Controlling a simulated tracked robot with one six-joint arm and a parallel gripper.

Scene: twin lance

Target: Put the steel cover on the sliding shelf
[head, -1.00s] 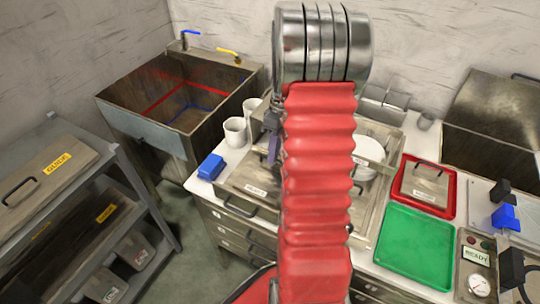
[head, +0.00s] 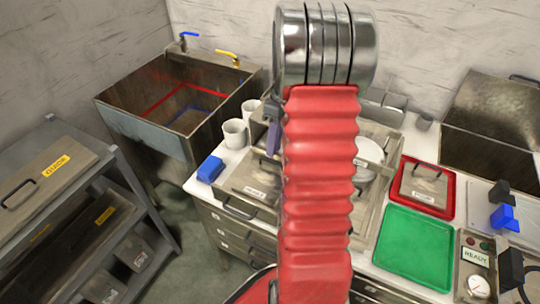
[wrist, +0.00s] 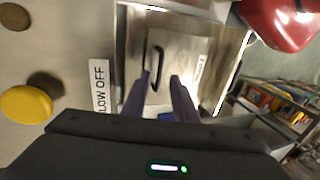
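A steel cover (head: 424,184) with a dark handle lies in the red tray (head: 450,203) on the counter at right. A labelled steel panel (head: 257,180) with a dark front handle (head: 240,210) sits at the counter's middle; I cannot tell whether it is the sliding shelf. My gripper (head: 272,138) is mostly hidden behind my red arm, above the counter's middle. In the wrist view my gripper (wrist: 161,80) has its two purple fingers apart with nothing between them. They point toward a labelled steel plate (wrist: 180,50) with a black handle (wrist: 153,67); contact is unclear.
A green tray (head: 415,246) lies in front of the red tray, beside a READY panel (head: 475,258). White cups (head: 234,132) and a blue block (head: 210,168) stand at the counter's left. A deep sink (head: 150,130) and a grey rack (head: 150,190) are farther left.

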